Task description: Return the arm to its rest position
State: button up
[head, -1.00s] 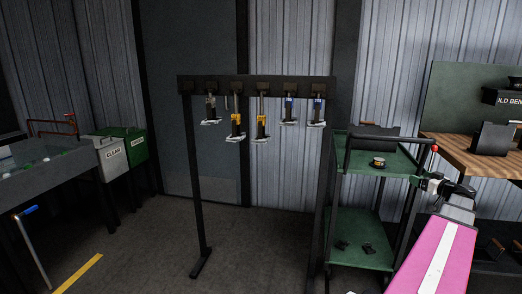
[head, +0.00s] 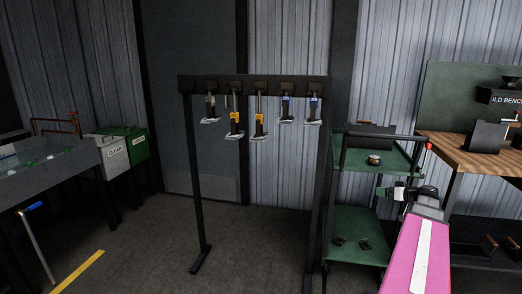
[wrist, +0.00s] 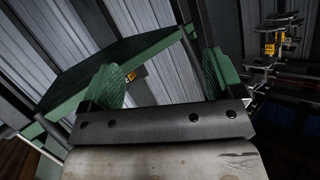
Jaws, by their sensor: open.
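My arm, with a pink and white link, reaches in from the lower right of the head view. My gripper (head: 386,193) is beside the green cart (head: 357,222), between its upper and lower shelves as seen from the head. In the wrist view my gripper (wrist: 165,82) has its two green ridged fingers wide apart, with nothing between them. A green shelf of the cart (wrist: 110,62) shows beyond the fingers, tilted in the picture.
A small yellow-banded round item (head: 375,160) sits on the cart's upper shelf. A rack (head: 255,85) with several hanging tools stands in the middle. A wooden bench (head: 470,155) is at right. Grey and green bins (head: 130,145) stand at left.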

jog(key=s+a+f+g, duration=0.1)
jog(key=a+f+g, duration=0.15)
jog(key=a, duration=0.35)
jog(key=a+f+g, duration=0.2)
jog(key=a+f, duration=0.2)
jog(key=a, duration=0.2)
jog(key=s+a+f+m+g+h, duration=0.1)
jog(key=s+a+f+g+h, duration=0.1)
jog(key=s+a+f, duration=0.2)
jog(key=s+a+f+m+g+h, duration=0.1)
jog(key=s+a+f+g+h, duration=0.1)
jog(key=s+a, duration=0.4)
jog(key=s+a+f+m+g+h, duration=0.1)
jog(key=s+a+f+g+h, duration=0.2)
jog(key=a+f, duration=0.4)
jog(key=s+a, duration=0.1)
jog(key=a, duration=0.5)
jog(key=shift+s+a+g, duration=0.15)
jog(key=shift+s+g, duration=0.2)
jog(key=shift+s, duration=0.05)
